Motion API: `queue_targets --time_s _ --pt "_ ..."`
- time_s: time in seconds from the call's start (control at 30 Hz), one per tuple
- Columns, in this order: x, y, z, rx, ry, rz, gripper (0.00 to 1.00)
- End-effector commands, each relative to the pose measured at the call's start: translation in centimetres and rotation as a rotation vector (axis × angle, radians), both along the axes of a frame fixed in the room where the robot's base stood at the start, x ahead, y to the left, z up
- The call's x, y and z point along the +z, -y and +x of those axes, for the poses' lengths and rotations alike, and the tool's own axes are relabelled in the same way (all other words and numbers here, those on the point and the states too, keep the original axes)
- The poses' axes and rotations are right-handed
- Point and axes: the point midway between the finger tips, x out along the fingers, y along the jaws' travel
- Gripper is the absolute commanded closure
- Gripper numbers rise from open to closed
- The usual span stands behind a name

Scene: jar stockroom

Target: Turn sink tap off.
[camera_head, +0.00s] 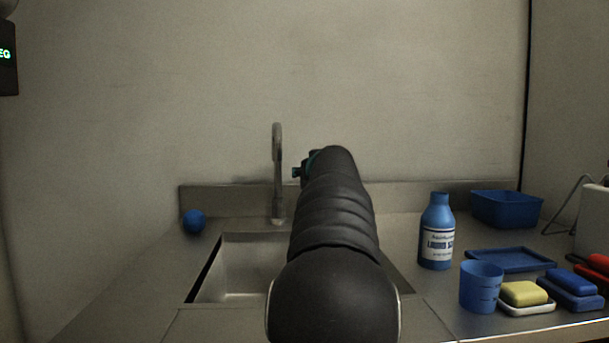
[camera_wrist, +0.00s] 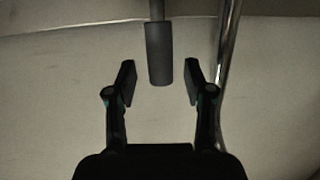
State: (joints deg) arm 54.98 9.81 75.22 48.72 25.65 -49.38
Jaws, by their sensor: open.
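The sink tap (camera_head: 277,165) has a tall curved spout at the back of the sink (camera_head: 235,280) in the head view. In the wrist view a dark cylindrical grip (camera_wrist: 159,55) on a thin rod hangs down between my fingertips; it looks like the tap's handle. The shiny tap pipe (camera_wrist: 227,70) runs just right of my right finger. My gripper (camera_wrist: 160,82) is open, with a gap on each side of the grip. In the head view my arm hides most of the gripper and the right part of the sink.
A blue ball (camera_head: 194,221) lies left of the sink. The wall is close behind the tap.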

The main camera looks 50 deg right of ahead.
Motion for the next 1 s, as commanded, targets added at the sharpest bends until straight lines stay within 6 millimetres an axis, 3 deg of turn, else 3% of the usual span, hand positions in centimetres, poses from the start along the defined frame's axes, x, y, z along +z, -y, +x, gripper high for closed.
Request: queue_targets --time_s 0.3,0.5,1.0 --pt "1.3 -3.6 -4.7 0.001 0.001 0.0 0.47" --pt "1.8 -5.0 -6.7 0.003 0.001 0.001 0.47" --pt "1.9 -5.6 -7.4 0.004 0.0 0.002 0.47"
